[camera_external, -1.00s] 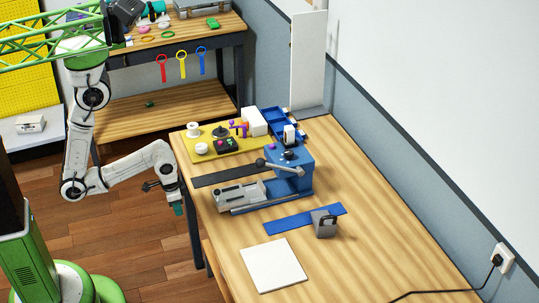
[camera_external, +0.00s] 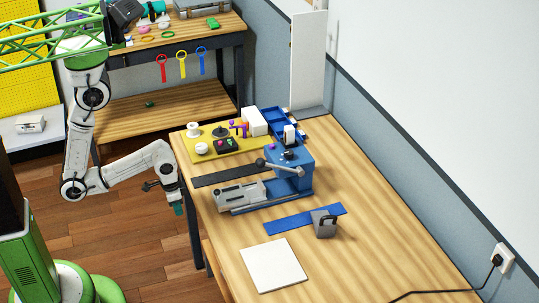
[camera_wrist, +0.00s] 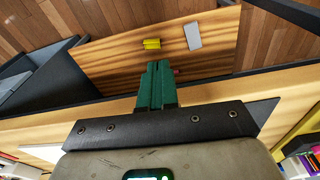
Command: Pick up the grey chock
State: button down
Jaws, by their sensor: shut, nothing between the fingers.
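The grey chock (camera_external: 324,224) stands on the wooden table, a small block with a dark loop handle on top. It sits at the near edge of a flat blue strap (camera_external: 296,220); I cannot tell whether it rests on the strap. My gripper (camera_external: 178,208) hangs beyond the table's left edge, below its top, well to the left of the chock and apart from it. In the wrist view my green fingers (camera_wrist: 157,85) are together with nothing between them. The chock is not clearly visible in the wrist view.
A blue and grey strapping machine (camera_external: 285,172) stands mid-table beside a dark strap (camera_external: 232,175). A white square plate (camera_external: 273,265) lies at the near left. A yellow mat (camera_external: 236,148) with small parts is farther back. The table's right front is clear, apart from a black cable (camera_external: 440,291).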

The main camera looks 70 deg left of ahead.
jog(key=c, duration=1.8)
grip_release()
jog(key=o, duration=0.8)
jog(key=shift+c, duration=0.2)
